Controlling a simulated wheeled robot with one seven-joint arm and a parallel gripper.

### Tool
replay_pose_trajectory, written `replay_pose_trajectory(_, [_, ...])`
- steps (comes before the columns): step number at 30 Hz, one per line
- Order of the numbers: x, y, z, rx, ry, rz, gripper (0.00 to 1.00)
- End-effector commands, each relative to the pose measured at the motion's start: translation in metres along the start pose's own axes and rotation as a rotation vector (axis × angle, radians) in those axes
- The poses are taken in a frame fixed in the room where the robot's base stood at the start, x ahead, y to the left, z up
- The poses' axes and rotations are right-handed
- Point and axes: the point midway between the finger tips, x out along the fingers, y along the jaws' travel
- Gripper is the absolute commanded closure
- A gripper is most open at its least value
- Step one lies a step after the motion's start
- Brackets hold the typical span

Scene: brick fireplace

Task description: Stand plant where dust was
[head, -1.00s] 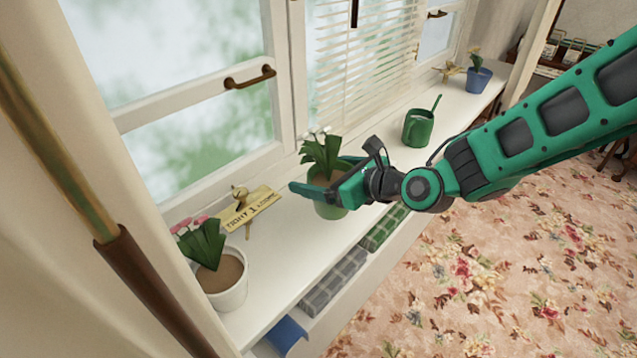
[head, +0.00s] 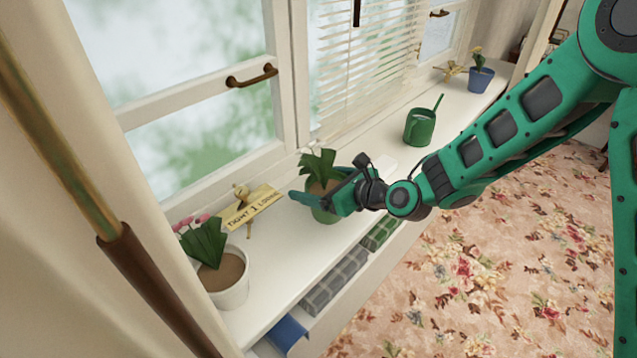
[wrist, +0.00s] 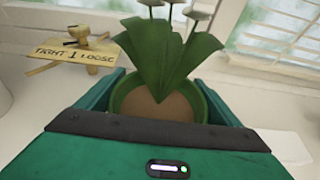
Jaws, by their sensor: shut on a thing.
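A plant with white flowers and broad green leaves stands upright in a green pot (head: 325,214) on the window sill (head: 290,262). My gripper (head: 318,196) is shut around this pot from the right, with a finger on each side. In the wrist view the green pot (wrist: 160,100) sits between the fingers, with brown soil inside. I cannot tell whether the pot's base touches the sill. No dust shows clearly; a pale flat patch (head: 378,166) lies on the sill behind my gripper, and it also shows in the wrist view (wrist: 285,147).
A white pot (head: 234,290) with pink flowers stands near left. A green watering can (head: 418,128) and a blue pot (head: 480,80) stand farther right.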

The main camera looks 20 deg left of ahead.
Motion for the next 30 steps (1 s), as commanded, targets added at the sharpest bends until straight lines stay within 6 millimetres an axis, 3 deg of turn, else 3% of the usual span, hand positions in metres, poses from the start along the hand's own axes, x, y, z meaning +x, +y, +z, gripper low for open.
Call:
replay_pose_trajectory(5, [0.001, 0.000, -0.001, 0.001, -0.001, 0.000, 0.53])
replay_pose_trajectory(6, [0.001, 0.000, -0.002, 0.000, 0.000, 0.000, 0.04])
replay_pose_trajectory(7, [0.000, 0.000, -0.002, 0.001, 0.000, -0.001, 0.00])
replay_pose_trajectory(17, [-0.004, -0.002, 0.000, 0.001, 0.001, -0.003, 0.00])
replay_pose_trajectory(30, [-0.084, -0.002, 0.000, 0.003, 0.000, -0.005, 0.00])
